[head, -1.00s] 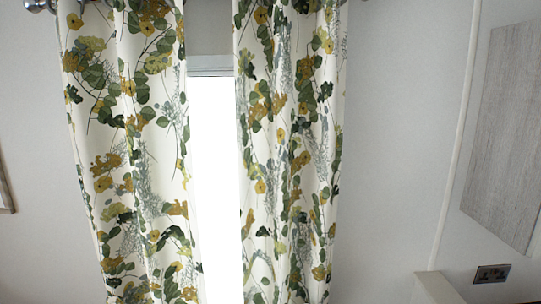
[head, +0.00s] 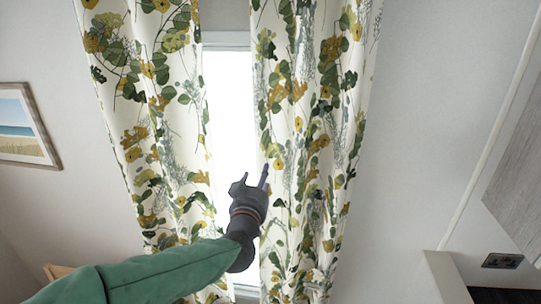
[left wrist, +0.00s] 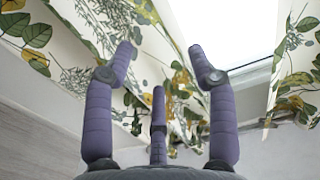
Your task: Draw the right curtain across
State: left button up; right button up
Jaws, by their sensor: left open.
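The right curtain (head: 317,150), white with green and yellow leaves and flowers, hangs at the right of the bright window gap. The left curtain (head: 155,120) has the same print and hangs at the left of the gap. My left gripper (head: 250,180) is open and empty in the head view, in front of the gap near the inner edge of the right curtain. In the left wrist view its spread fingers (left wrist: 160,55) show with curtain cloth beyond them. I cannot tell whether a finger touches the cloth. My right gripper is not in view.
The window (head: 228,110) shows bright between the curtains. A framed beach picture (head: 25,125) hangs on the left wall. A wall socket (head: 502,261) and a grey panel (head: 518,170) are at the right. The wall right of the curtain is clear.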

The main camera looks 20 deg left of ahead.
aim_at(264, 162)
pick_arm(q)
jog(key=p+x, duration=0.1)
jog(key=x, duration=0.9)
jog(key=shift+f, duration=0.1)
jog(key=shift+c, duration=0.3)
grip_shut()
jog(key=s+a+b, duration=0.3)
jog(key=a+b, duration=0.4)
jog(key=a, duration=0.4)
jog(key=shift+a+b, duration=0.3)
jog(key=shift+a, duration=0.05)
